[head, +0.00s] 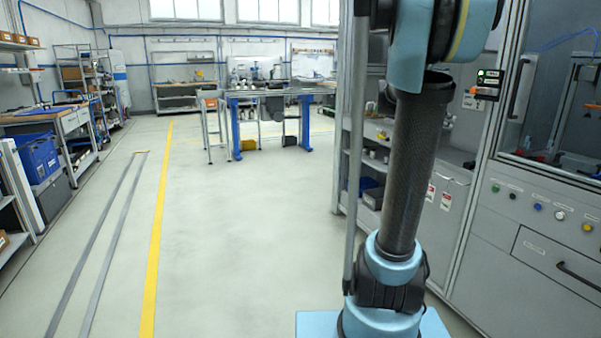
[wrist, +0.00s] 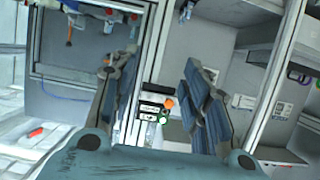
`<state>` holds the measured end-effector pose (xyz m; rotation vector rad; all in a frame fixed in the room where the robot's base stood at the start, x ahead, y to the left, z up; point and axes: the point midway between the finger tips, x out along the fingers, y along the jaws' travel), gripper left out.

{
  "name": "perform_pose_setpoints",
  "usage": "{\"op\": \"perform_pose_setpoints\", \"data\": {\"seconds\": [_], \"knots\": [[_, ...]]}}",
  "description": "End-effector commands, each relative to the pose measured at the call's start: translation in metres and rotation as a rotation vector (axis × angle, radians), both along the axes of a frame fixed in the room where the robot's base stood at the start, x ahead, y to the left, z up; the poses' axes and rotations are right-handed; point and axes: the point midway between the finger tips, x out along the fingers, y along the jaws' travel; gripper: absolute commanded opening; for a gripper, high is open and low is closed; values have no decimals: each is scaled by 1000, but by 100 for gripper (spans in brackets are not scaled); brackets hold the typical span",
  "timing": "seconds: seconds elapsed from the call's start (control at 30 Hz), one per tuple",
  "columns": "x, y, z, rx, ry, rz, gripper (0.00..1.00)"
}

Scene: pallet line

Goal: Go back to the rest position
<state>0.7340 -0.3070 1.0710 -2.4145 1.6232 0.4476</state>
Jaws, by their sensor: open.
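My gripper (wrist: 160,85) shows in the wrist view, its two dark fingers spread apart with nothing between them. The fingers look apart from the machine, though the distance is hard to tell. In the head view my blue and dark arm stands upright at the right of centre, and the gripper itself is out of the picture.
A grey machine cabinet (head: 545,255) with buttons and a handle stands close at the right. A workbench with blue legs (head: 236,128) is at the back. A blue crate (head: 38,158) sits at the left. The floor (head: 235,235) is clear beside the yellow line (head: 157,225).

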Motion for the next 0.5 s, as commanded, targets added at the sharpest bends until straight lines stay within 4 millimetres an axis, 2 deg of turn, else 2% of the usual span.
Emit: {"op": "perform_pose_setpoints", "data": {"seconds": [0.1, 0.5], "knots": [[-37, 32, -34, 77, 115, 51, 42], [-153, 146, -158, 334, 513, 367, 42]]}}
